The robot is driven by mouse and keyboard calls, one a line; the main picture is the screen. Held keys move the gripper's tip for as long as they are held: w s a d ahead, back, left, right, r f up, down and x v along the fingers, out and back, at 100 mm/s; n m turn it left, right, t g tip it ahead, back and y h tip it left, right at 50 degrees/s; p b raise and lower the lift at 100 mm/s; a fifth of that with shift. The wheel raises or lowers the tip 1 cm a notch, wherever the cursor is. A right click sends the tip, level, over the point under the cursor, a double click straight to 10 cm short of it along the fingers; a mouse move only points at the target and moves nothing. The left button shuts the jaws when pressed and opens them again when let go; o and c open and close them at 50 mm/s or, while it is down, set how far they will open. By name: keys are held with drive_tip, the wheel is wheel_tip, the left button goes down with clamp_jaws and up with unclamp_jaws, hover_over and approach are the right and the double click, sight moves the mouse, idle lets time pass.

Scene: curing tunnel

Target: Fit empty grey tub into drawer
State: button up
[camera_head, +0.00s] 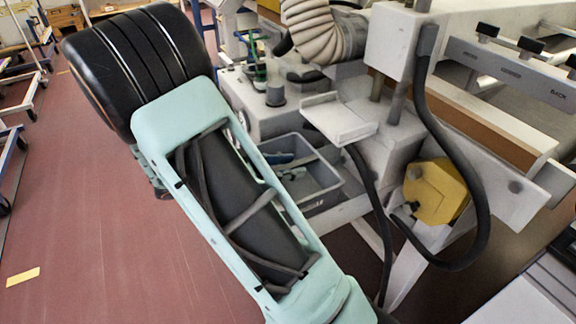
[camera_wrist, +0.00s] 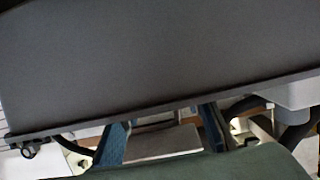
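A grey open tub (camera_head: 322,203) sits on the machine beside my arm in the head view, with blue and grey things lying in it. In the wrist view a broad dark grey panel (camera_wrist: 150,60) with a rimmed lower edge fills the upper part; I cannot tell whether it is the empty tub. My gripper (camera_wrist: 162,132) shows there as two blue fingers set well apart, reaching up to that edge. Their tips are hidden behind it, so I cannot tell whether they hold anything. My arm hides the gripper in the head view. I cannot make out a drawer.
A machine with a beige corrugated hose (camera_head: 322,30), a flat light plate (camera_head: 340,118), black cables and a yellow housing (camera_head: 436,190) stands right of my arm. A long rail (camera_head: 510,68) runs at upper right. Red floor (camera_head: 90,230) lies open at left.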

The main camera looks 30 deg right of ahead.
drive_tip(key=shift+r+p, duration=0.75)
drive_tip(key=shift+p, duration=0.35)
drive_tip(key=p+v, duration=0.1)
drive_tip(key=v, duration=1.1)
drive_tip(key=shift+p, duration=0.35)
drive_tip(key=shift+f, duration=0.15)
